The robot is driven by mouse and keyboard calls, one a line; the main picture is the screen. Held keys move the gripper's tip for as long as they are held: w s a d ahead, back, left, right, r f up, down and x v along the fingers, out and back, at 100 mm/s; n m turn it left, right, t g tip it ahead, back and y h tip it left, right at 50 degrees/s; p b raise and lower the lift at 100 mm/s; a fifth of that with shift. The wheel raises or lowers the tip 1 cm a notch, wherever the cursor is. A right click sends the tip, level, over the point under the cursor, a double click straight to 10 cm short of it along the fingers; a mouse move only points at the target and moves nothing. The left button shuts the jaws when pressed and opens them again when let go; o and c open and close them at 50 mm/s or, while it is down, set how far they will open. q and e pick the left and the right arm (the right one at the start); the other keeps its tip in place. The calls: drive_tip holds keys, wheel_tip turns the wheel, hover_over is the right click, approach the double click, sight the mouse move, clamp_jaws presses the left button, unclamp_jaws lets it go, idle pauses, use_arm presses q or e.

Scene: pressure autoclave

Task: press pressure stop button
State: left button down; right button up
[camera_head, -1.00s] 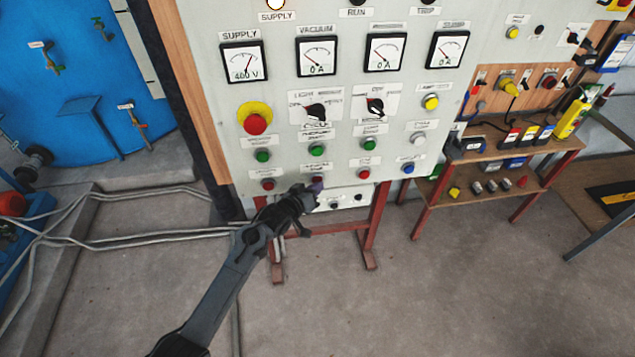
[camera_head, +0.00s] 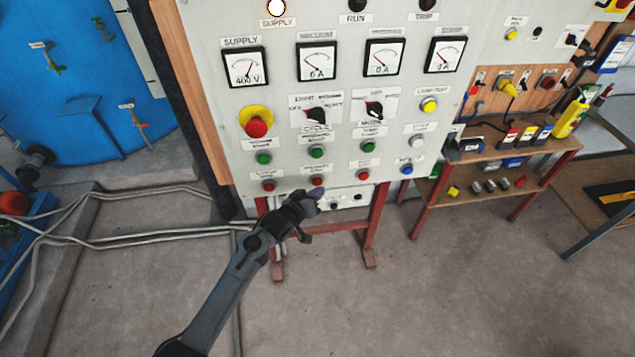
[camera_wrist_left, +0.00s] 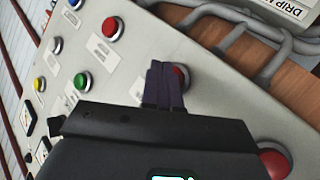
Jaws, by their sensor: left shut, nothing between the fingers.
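The grey control panel (camera_head: 335,130) carries a bottom row of red buttons with a blue one at the right end. The middle red button (camera_head: 317,181) sits just above my left gripper (camera_head: 316,195). Its label is too small to read, so I cannot confirm it is pressure stop. The left gripper is shut and empty, its dark purple fingers pointing at the panel. In the left wrist view the fingertips (camera_wrist_left: 163,84) partly cover a red button (camera_wrist_left: 181,76); I cannot tell whether they touch it. My right gripper is out of view.
Other red buttons sit to the left (camera_head: 269,185) and right (camera_head: 364,175), with green buttons (camera_head: 317,152) above. A yellow-backed red mushroom button (camera_head: 256,127) is higher left. A bench (camera_head: 545,155) stands at the right. The floor below is open.

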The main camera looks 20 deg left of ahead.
use_arm(q)
drive_tip(key=s+d+p, duration=0.1)
drive_tip(key=s+p, duration=0.1)
drive_tip(key=s, duration=0.1)
drive_tip(key=s+d+p, duration=0.1)
drive_tip(key=p, duration=0.1)
drive_tip(key=shift+s+d, duration=0.2)
drive_tip(key=shift+d, duration=0.1)
idle(0.7)
